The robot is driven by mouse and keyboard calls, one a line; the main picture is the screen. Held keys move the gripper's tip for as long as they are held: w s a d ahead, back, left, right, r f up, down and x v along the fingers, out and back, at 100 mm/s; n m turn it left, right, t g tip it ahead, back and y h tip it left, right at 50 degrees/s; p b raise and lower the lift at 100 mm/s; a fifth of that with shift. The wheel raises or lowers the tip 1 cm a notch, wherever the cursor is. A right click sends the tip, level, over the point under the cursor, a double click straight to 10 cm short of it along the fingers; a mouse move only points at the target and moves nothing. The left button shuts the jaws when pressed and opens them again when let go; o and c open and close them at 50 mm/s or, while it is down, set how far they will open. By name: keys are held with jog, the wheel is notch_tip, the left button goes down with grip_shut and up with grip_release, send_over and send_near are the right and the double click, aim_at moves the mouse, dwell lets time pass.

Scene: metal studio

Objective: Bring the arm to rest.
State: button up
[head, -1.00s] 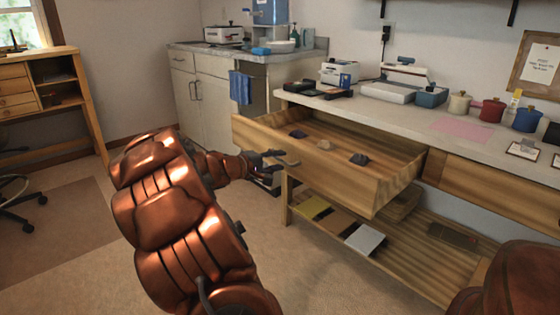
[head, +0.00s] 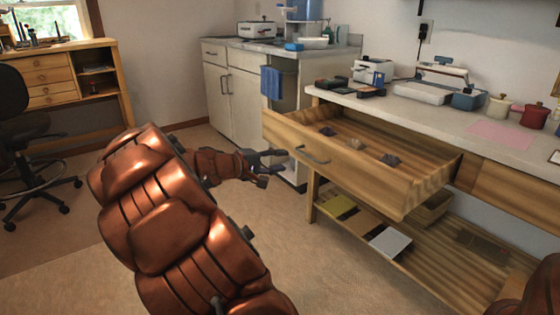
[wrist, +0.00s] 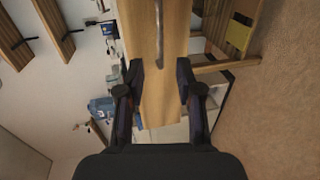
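My gripper (head: 268,164) is at the end of my copper-coloured arm (head: 165,210), which stretches out over the floor in the head view. The gripper is beside the front of an open wooden drawer (head: 345,165), to the left of its metal handle (head: 312,156). In the wrist view my gripper (wrist: 161,88) has its two fingers spread apart with nothing between them. The drawer front (wrist: 160,100) shows behind the fingers, with the handle (wrist: 158,35) above the fingertips. I cannot tell the exact gap to the drawer.
The drawer sticks out from a workbench (head: 450,120) and holds several small dark lumps. A lower shelf (head: 420,250) carries flat boxes. A cabinet (head: 235,95) with a blue towel (head: 271,83) stands behind. A black chair (head: 20,130) is at left. Floor (head: 60,260) around my arm is clear.

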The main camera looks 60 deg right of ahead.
dwell(0.3)
jog(key=s+a+r+n+t+y+p, duration=0.1)
jog(key=s+a+r+y+p, duration=0.3)
jog(key=a+r+p, duration=0.5)
jog(key=s+a+r+n+t+y+p, duration=0.2)
jog(key=s+a+r+y+p, duration=0.3)
jog(key=a+p, duration=1.2)
jog(key=s+a+r+n+t+y+p, duration=0.1)
jog(key=s+a+r+y+p, duration=0.3)
jog(key=a+r+p, duration=0.9)
jog(key=a+r+n+y, duration=0.1)
jog(key=a, duration=0.8)
jog(key=shift+s+t+p, duration=0.25)
jog(key=shift+t+p, duration=0.05)
jog(key=shift+t, duration=0.1)
jog(key=shift+d+r, duration=0.1)
jog(key=shift+d, duration=0.1)
